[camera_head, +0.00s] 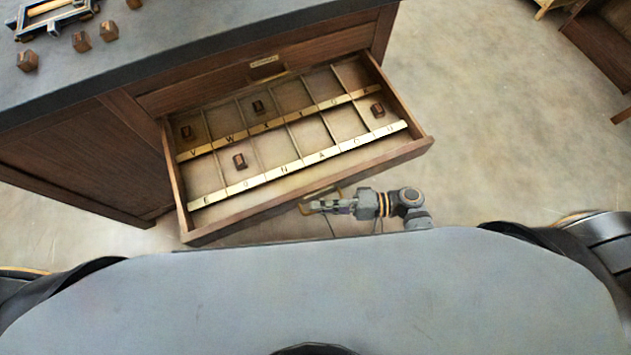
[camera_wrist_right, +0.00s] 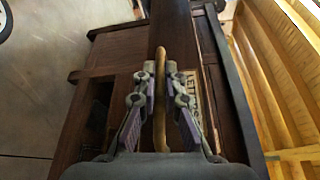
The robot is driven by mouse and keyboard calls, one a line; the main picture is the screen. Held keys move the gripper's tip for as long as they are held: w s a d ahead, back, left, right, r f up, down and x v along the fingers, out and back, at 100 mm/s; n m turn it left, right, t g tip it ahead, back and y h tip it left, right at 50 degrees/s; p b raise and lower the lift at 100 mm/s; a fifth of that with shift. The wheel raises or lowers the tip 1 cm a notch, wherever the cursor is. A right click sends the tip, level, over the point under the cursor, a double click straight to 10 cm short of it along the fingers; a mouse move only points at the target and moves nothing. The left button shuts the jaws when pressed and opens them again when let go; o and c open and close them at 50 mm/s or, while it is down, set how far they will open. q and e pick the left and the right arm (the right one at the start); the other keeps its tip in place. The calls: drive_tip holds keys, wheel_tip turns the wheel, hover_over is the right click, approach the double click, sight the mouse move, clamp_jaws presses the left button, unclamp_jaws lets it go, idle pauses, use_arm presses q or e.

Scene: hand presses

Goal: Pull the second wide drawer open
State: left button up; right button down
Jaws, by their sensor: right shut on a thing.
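The second wide drawer (camera_head: 300,190) stands pulled out from the wooden cabinet, below a closed drawer front (camera_head: 210,92). Inside are lettered brass strips, thin dividers and several small dark blocks in separate compartments. Its brass handle (camera_head: 306,208) is on the drawer's front face, near the middle. My right gripper (camera_head: 318,206) is at that handle. In the right wrist view the brass handle (camera_wrist_right: 160,105) runs between the two fingers of my right gripper (camera_wrist_right: 160,82), which are shut on it. My left gripper is not in view.
The dark worktop (camera_head: 190,30) above carries several small wooden blocks (camera_head: 81,42) and a metal frame (camera_head: 50,15) at the far left. Bare floor (camera_head: 490,120) lies right of the drawer. Wooden furniture (camera_head: 605,45) stands at the upper right.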

drive_tip(key=shift+s+d, duration=0.25)
drive_tip(key=shift+s, duration=0.4)
drive_tip(key=shift+s+d, duration=0.2)
drive_tip(key=shift+s, duration=0.45)
drive_tip(key=c, duration=1.4)
unclamp_jaws()
drive_tip(key=shift+c, duration=0.2)
drive_tip(key=d, duration=1.2)
drive_tip(key=shift+s+r, duration=0.4)
drive_tip(key=shift+r, duration=0.05)
